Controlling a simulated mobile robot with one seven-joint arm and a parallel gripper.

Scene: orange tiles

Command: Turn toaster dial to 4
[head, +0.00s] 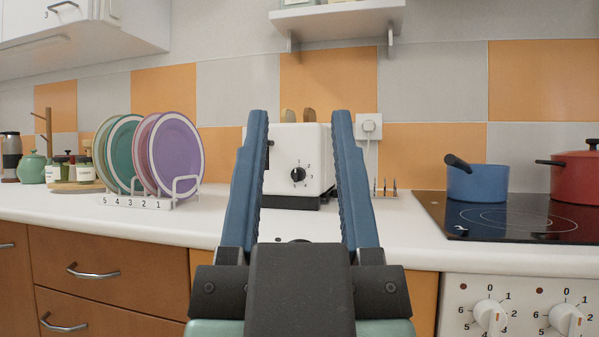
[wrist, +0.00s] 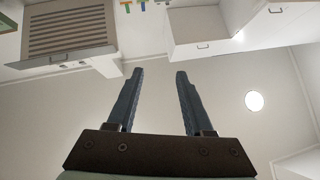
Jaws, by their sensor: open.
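A white toaster (head: 281,161) stands on the counter against the tiled wall, with two slices of bread showing at its top. Its black dial (head: 298,174) is on the front face, with small numbers around it; the pointer setting is too small to read. My gripper (head: 301,115) is open and empty in front of the toaster, its two blue fingers pointing up on either side of the dial in the picture. The fingers hide parts of the toaster's sides. The wrist view shows my open gripper (wrist: 158,72) against the ceiling; the toaster is not in it.
A plate rack (head: 135,201) with several plates stands left of the toaster. A black hob (head: 520,222) with a blue pot (head: 477,185) and a red pot (head: 577,178) is on the right. A shelf (head: 338,22) hangs above. The white counter (head: 225,218) between rack and toaster is clear.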

